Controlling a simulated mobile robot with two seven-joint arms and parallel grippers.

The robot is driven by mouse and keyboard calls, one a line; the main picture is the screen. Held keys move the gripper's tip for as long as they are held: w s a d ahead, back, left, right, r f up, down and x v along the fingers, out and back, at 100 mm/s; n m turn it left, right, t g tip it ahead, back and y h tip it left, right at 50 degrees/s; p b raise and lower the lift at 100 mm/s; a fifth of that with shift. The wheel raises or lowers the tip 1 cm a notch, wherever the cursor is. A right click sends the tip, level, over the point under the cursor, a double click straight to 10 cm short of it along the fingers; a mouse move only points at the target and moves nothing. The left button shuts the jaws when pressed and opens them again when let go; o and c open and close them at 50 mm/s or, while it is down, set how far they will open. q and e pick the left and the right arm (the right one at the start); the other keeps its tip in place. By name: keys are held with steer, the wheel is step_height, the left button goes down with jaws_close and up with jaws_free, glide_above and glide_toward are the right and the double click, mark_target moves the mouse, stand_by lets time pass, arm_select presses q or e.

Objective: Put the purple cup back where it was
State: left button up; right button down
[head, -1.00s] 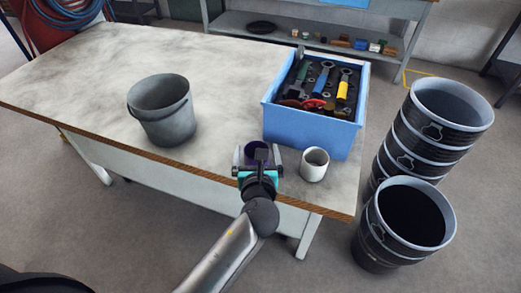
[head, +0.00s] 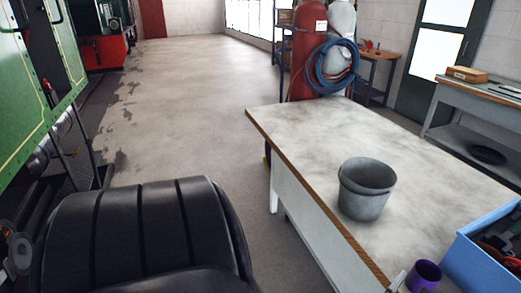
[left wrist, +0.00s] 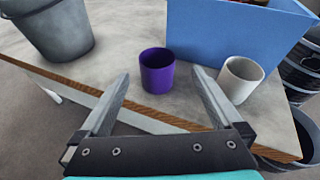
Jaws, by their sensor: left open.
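The purple cup (left wrist: 157,71) stands upright on the table beside the blue box, with the white cup (left wrist: 240,80) to its right. It also shows at the bottom right of the head view (head: 425,272). My left gripper (left wrist: 160,76) is open, its fingers pointing at the purple cup, one toward each side. The cup stands just past or level with the fingertips, and I see gaps beside it. In the head view only a finger tip shows, left of the cup. My right gripper is in neither current view.
The blue box (left wrist: 235,45) of tools stands right behind the cups. A grey bucket (head: 366,190) stands on the table (head: 310,130) to the left. The table's wooden front edge runs under my fingers. Black buckets (left wrist: 300,75) stand at right. Open floor lies left.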

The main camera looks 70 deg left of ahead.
arm_select(q)
steer(key=s+d+f+n+h, duration=0.35)
steer(key=d+n+h, duration=0.2)
steer(key=n, duration=0.85)
steer(key=s+a+f+n+g, duration=0.1)
steer(key=s+f+n+g, duration=0.3)
steer(key=s+f, duration=0.6)
steer(key=s+a+f+n+g, duration=0.1)
steer(key=s+f+n+g, duration=0.45)
steer(key=f, duration=0.95)
steer(key=s+a+f+n+g, duration=0.1)
steer(key=s+f, duration=0.3)
steer(key=s, duration=0.8)
steer(key=s+a+f+n+g, duration=0.2)
steer(key=s+a+f+n, duration=0.1)
steer(key=s, duration=0.8)
step_height(320, 180, down, 2)
steer(key=shift+s+f+n+y, duration=0.1)
steer(key=shift+s+n+y, duration=0.35)
steer(key=shift+n, duration=0.2)
steer(key=shift+w, duration=0.1)
